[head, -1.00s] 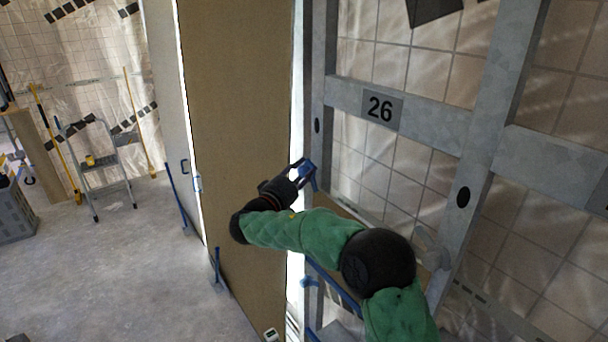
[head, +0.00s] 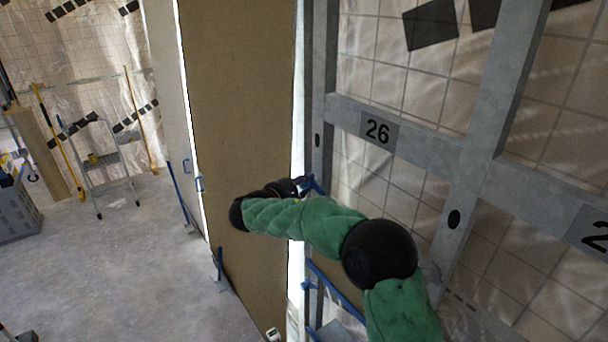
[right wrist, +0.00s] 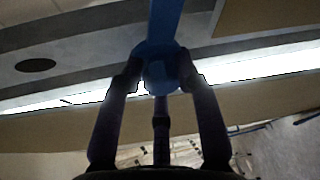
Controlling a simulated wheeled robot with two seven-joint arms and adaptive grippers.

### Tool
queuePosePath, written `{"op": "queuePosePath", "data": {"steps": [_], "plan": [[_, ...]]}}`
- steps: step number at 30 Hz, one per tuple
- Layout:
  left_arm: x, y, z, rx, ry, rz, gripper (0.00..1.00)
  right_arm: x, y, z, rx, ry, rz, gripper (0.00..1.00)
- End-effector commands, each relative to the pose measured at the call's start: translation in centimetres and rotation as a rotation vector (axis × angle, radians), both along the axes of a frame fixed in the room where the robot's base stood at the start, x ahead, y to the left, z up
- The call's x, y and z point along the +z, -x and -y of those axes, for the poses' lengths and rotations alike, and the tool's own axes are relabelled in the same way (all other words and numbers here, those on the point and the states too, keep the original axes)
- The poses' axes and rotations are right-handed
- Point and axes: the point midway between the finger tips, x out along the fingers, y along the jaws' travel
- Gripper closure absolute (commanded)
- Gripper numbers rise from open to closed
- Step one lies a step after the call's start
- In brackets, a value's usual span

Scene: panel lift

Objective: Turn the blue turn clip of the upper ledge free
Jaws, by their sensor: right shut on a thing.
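The blue turn clip (right wrist: 160,72) shows in the right wrist view, with its round hub between my fingertips and a blue bar running up from it. In the head view a bit of the blue clip (head: 316,186) shows at the grey upright, beside the tan panel's edge. In the right wrist view my right gripper (right wrist: 160,80) is shut on the clip's hub, a finger on each side. My left gripper is not in view.
The tall tan panel (head: 240,110) stands left of the grey frame (head: 430,145) marked 26. Blue bars (head: 335,290) lie low by the frame. A stepladder (head: 100,170) and grey crate (head: 15,210) stand far left. The floor between is mostly clear.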

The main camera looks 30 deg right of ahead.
Motion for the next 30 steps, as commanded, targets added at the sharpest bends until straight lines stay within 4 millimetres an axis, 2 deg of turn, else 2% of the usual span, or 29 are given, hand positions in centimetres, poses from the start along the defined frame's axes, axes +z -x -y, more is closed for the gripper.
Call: {"op": "queuePosePath", "data": {"steps": [1, 15, 21, 30], "plan": [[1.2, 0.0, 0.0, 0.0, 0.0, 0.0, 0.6, 0.1, -0.2, -0.3, 0.009, 0.0, -0.05, 1.0], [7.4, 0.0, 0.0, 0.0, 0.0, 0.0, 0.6, -0.5, 0.0, -0.4, 0.008, 0.031, -0.467, 1.0], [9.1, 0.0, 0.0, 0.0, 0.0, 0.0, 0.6, -0.9, 0.2, -0.4, 0.008, 0.038, -0.585, 1.0], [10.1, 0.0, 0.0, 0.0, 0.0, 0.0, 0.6, -1.3, 0.3, -0.4, 0.007, 0.047, -0.674, 1.0]]}}
